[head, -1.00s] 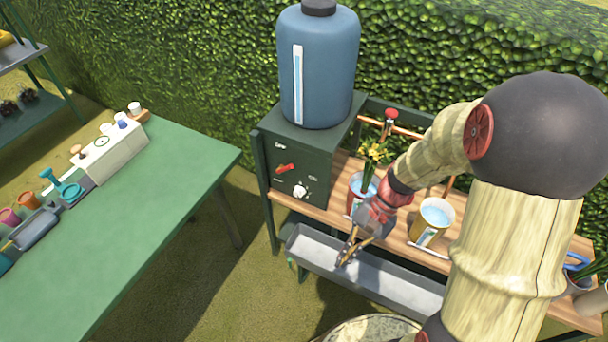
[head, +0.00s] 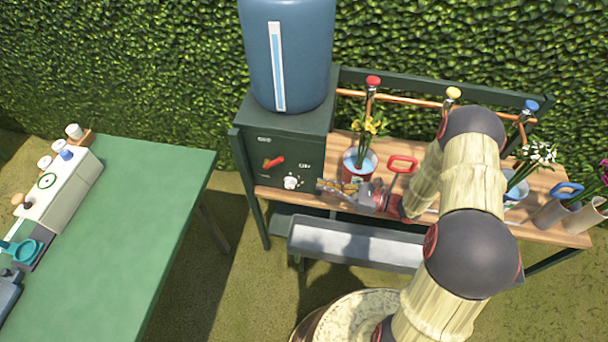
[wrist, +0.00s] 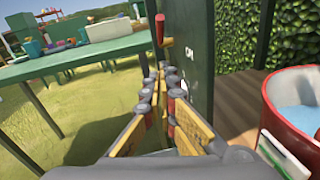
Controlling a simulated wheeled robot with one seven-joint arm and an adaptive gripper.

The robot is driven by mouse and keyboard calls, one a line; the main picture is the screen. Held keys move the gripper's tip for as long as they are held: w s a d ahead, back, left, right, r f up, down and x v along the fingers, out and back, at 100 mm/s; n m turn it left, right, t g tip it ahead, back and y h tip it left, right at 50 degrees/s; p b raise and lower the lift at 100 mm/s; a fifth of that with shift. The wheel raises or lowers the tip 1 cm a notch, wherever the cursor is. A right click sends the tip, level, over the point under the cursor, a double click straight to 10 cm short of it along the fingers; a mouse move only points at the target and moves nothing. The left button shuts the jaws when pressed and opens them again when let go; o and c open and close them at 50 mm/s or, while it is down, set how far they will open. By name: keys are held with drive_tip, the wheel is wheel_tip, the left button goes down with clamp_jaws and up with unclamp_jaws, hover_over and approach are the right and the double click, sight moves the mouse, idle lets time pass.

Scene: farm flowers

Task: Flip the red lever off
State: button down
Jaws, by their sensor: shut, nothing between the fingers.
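The red lever (head: 274,162) is on the front of the dark green box (head: 300,142) under the blue tank. It slants, with its right end higher in the head view. In the wrist view the red lever (wrist: 161,28) stands out from the panel, just beyond and above my fingertips. My gripper (head: 322,187) is shut and empty, pointing left toward the box from the right, just below the lever's level. In the wrist view my fingers (wrist: 160,74) lie together along the panel face, apart from the lever.
A white knob (head: 291,183) sits below and right of the lever, close to my fingertips. A red bucket with yellow flowers (head: 358,166) stands right behind my gripper. A grey trough (head: 350,243) lies below. A green table (head: 140,215) is at left, with open ground between.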

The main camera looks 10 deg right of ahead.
sight(274, 161)
drive_tip(key=r+b+x, duration=0.2)
drive_tip(key=b+x, duration=0.1)
drive_tip(key=x, duration=0.9)
drive_tip(key=shift+w+a+r+b, duration=0.2)
drive_tip(key=shift+a+r+b, duration=0.05)
drive_tip(key=shift+r+b, duration=0.15)
drive_tip(key=shift+r+h+p, duration=0.25)
drive_tip(key=shift+h+p, duration=0.05)
drive_tip(key=shift+p, duration=0.5)
